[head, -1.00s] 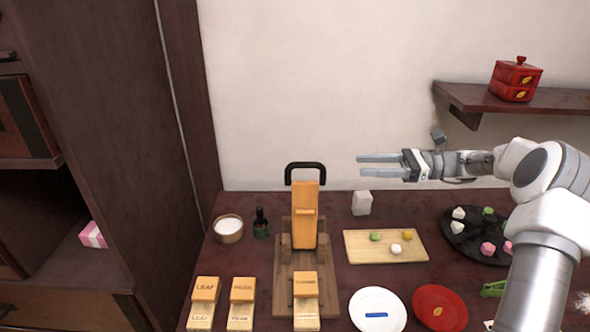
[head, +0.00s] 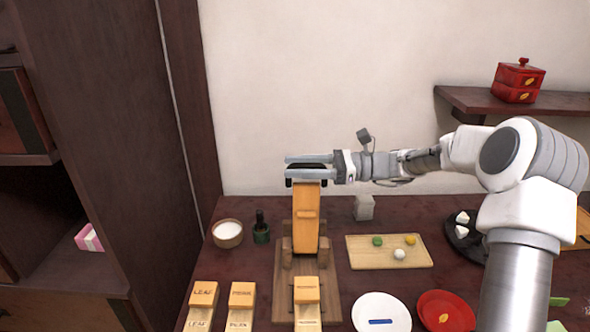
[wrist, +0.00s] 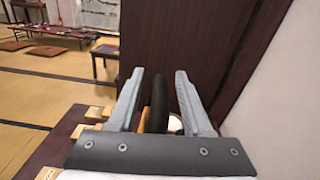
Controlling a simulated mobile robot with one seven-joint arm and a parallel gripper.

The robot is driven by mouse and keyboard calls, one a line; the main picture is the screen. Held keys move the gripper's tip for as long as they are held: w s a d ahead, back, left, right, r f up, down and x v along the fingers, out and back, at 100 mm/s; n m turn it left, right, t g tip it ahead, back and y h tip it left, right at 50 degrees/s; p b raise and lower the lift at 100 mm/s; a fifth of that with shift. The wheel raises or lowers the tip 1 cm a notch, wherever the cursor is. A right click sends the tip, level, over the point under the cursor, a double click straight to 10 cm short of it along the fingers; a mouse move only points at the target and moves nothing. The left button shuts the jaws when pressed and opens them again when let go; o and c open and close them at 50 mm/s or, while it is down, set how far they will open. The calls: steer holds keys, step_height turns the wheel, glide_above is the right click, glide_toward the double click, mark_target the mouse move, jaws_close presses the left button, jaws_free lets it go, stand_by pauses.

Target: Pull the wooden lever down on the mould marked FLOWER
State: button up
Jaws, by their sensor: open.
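The wooden lever (head: 306,220) stands upright on the press base (head: 280,290) in the head view, with a black handle (head: 289,183) across its top. My gripper (head: 288,166) is open at that handle, its fingers pointing left along it. In the wrist view the black handle (wrist: 160,105) stands between the open fingers (wrist: 160,74), with a gap on each side. In the head view, the fingers hide part of the handle. A wooden mould block (head: 306,290) lies at the front of the base; its lettering is too small to read.
Blocks marked LEAF (head: 203,294) and another marked block (head: 242,295) lie front left. A white bowl (head: 228,233) and a dark green bottle (head: 261,232) stand left of the lever. A board with sweets (head: 365,257), a white plate (head: 362,312) and a red plate (head: 460,307) are right.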

steer(key=shift+a, duration=0.35)
jaws_close()
stand_by(1.2)
